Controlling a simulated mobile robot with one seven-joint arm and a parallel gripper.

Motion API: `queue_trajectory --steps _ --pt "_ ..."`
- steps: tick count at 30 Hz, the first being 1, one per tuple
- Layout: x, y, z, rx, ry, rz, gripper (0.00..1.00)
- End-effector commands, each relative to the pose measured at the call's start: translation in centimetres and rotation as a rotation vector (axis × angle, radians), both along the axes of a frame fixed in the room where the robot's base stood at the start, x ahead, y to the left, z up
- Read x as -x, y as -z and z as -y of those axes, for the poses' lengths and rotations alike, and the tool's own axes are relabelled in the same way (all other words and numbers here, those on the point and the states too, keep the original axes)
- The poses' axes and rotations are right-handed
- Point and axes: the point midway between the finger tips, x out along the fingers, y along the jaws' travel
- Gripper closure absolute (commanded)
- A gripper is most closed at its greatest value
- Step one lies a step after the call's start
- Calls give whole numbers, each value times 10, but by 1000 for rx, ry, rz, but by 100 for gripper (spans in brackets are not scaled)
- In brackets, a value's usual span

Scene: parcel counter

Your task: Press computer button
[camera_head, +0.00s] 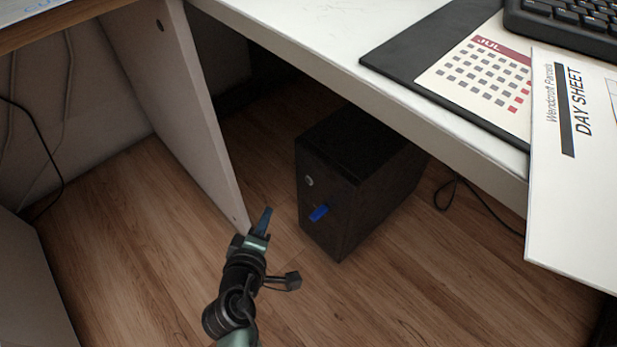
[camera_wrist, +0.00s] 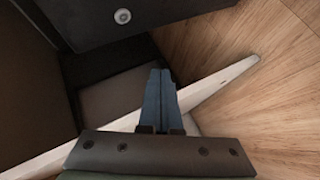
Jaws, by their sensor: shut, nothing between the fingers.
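A black computer tower (camera_head: 350,180) stands upright on the wooden floor under the counter. Its front face carries a round silver button (camera_head: 309,181) and, below it, a blue piece (camera_head: 319,213) that sticks out. My gripper (camera_head: 265,220) is left of the tower's front, apart from it, with its bluish fingers together and empty. In the wrist view the shut fingers (camera_wrist: 160,88) are in the middle, with the dark tower front (camera_wrist: 160,22) beyond them. The round button (camera_wrist: 122,16) shows there at the top, left of the fingertips. The blue piece is not visible in that view.
A white side panel (camera_head: 185,110) stands close to my gripper on the left. The white counter top (camera_head: 330,50) overhangs the tower. A dark desk pad with a calendar (camera_head: 480,75), a keyboard (camera_head: 570,25) and a day sheet (camera_head: 570,180) lie on it. Cables run on the floor at right.

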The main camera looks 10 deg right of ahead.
Motion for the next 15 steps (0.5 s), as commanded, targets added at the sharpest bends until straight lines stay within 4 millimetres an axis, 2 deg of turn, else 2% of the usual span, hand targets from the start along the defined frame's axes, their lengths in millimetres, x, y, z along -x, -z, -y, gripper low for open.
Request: queue_trajectory --steps 5,15 --pt "-9 -2 13 0 3 1 100" --pt "-37 -2 51 -1 4 3 100"
